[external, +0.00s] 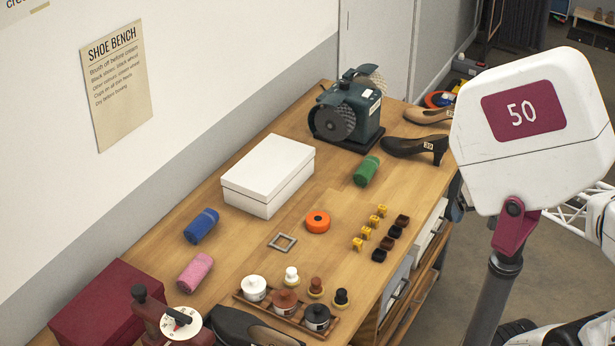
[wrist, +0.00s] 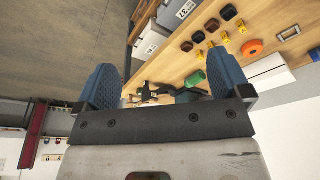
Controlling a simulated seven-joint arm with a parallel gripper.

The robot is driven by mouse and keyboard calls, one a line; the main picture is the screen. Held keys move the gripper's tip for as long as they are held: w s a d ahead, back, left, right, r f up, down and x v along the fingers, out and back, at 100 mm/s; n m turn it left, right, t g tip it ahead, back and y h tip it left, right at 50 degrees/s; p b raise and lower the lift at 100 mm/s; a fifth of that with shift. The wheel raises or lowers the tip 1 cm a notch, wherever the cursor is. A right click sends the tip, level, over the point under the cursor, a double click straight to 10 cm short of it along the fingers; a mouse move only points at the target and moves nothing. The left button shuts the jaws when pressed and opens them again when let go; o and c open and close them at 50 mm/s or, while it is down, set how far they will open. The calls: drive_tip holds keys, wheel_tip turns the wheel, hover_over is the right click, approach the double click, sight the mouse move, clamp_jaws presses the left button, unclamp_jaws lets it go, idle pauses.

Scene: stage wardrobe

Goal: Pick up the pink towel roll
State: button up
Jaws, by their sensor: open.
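The pink towel roll (external: 195,271) lies on the wooden bench at the lower left in the external view, between a blue towel roll (external: 201,226) and a dark red box (external: 108,303). It does not show in the wrist view. My gripper (wrist: 160,88) is open, with its two blue fingers spread and nothing between them. In the external view my white arm link stands at the right, off the bench, and the fingers are hidden there. The pink roll is well away from my arm.
A white box (external: 268,174), an orange tape roll (external: 317,221) and a grey square frame (external: 282,242) lie on the bench (external: 230,270). A tray of polish jars (external: 285,301) and a black shoe (external: 250,328) stand near the pink roll. A green roll (external: 367,170) and a grinder (external: 346,108) are farther back.

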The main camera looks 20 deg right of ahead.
drive_tip(key=w+a+m+g+y, duration=0.2)
drive_tip(key=w+a+g+y, duration=0.1)
drive_tip(key=w+a, duration=1)
drive_tip(key=m+g+y, duration=0.6)
drive_tip(key=g, duration=0.4)
approach(203, 256)
drive_tip(key=x, duration=0.5)
drive_tip(key=f+x, duration=0.1)
drive_tip(key=x, duration=0.2)
drive_tip(key=shift+w+r, duration=0.1)
drive_tip(key=shift+w, duration=0.25)
drive_tip(key=shift+a, duration=0.25)
drive_tip(key=shift+s, duration=0.1)
